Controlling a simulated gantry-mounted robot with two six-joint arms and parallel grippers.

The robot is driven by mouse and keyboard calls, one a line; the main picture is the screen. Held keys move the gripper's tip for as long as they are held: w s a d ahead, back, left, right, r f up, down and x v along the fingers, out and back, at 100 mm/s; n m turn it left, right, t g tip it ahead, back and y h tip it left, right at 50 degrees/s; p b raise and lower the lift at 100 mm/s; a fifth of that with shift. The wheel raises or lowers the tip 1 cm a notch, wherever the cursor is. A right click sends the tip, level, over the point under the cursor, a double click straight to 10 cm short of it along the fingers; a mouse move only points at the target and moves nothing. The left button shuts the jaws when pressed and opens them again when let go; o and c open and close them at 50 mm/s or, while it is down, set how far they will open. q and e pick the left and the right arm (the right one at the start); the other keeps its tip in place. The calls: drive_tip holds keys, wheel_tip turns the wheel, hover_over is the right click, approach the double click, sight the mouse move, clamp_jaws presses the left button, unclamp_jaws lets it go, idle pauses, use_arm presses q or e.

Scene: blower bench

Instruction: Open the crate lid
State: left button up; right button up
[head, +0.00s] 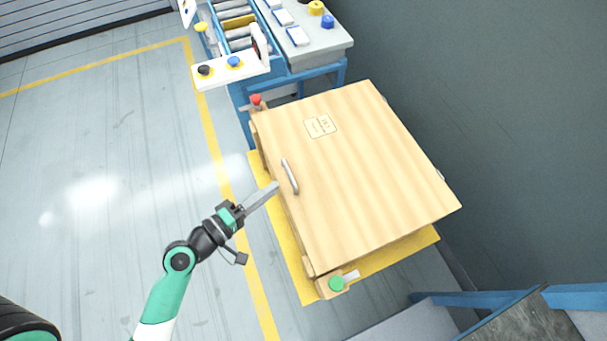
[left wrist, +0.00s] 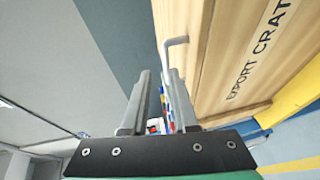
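The wooden crate (head: 262,160) stands on a yellow floor patch with its pale wood lid (head: 370,180) down flat on top. A grey bar handle (head: 289,176) sits near the lid's left edge. My left gripper (head: 275,188) is just left of the handle, pointing toward it. In the left wrist view my left gripper (left wrist: 161,75) has its two fingers apart with nothing between them. The handle (left wrist: 168,50) shows just beyond the fingertips there, nearer the right finger; I cannot tell whether they touch. My right gripper is not in view.
A red knob (head: 256,99) and a green knob (head: 336,283) sit at the crate's left corners. A blue-framed roller conveyor (head: 240,36) stands behind the crate. A dark wall (head: 480,120) is close on the right. The floor at left is clear.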

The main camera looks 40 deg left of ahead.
sight(297, 171)
use_arm(q)
drive_tip(key=shift+n+y, duration=0.3)
drive_tip(key=w+f, duration=0.1)
drive_tip(key=w, duration=0.6)
drive_tip(key=w+a+f, duration=0.1)
drive_tip(key=w, duration=0.3)
drive_tip(key=shift+a+f, duration=0.1)
drive_tip(key=shift+f, duration=0.25)
clamp_jaws()
idle(0.7)
